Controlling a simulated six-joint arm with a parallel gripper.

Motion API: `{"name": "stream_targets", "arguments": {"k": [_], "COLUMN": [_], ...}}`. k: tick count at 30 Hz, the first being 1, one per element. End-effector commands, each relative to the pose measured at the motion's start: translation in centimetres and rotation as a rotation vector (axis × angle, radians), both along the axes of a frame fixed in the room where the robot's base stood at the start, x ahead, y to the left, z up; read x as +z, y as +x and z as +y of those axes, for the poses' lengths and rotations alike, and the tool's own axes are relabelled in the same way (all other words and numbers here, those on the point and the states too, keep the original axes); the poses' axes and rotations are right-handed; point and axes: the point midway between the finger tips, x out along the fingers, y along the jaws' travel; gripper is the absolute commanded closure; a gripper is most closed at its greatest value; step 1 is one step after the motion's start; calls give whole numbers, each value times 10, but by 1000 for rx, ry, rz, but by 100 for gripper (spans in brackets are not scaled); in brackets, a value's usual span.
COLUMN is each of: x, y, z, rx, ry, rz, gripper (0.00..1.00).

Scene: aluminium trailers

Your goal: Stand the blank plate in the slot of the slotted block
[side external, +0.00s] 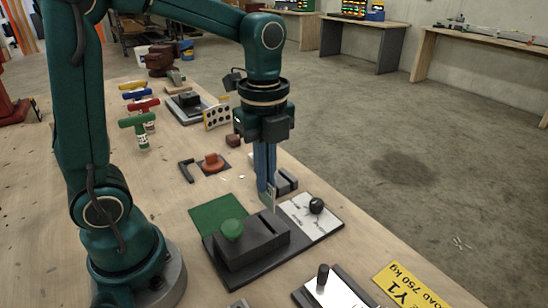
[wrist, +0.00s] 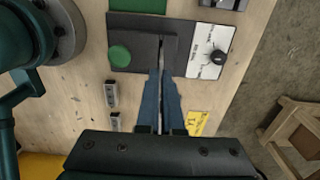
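The slotted block (side external: 262,243) is dark grey and sits on a dark base panel. In the wrist view the block (wrist: 143,48) has a narrow dark slot running away from the fingertips. My gripper (side external: 268,190) points down with long blue fingers, above the block's far right end. In the wrist view my gripper (wrist: 161,88) is closed around a thin, edge-on grey piece. This appears to be the blank plate (side external: 273,201), held upright with its lower part below the fingertips. The plate looks roughly in line with the slot. Whether its lower edge touches the block cannot be told.
A green knob (side external: 232,229) and a white label with a black knob (side external: 316,205) flank the block. A grey block (side external: 287,181) stands behind the fingers. A yellow sign (side external: 405,285) lies near the table edge. T-handled tools (side external: 138,127) stand farther left.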

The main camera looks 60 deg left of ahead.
Motion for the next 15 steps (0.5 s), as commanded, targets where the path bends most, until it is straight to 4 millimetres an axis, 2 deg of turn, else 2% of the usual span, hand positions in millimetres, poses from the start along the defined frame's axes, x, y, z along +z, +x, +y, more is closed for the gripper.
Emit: {"name": "stream_targets", "arguments": {"k": [6, 15], "x": [-20, -33], "y": [0, 0], "z": [0, 0], "rx": [0, 0], "ry": [0, 0], "rz": [3, 0], "gripper": [100, 100]}}
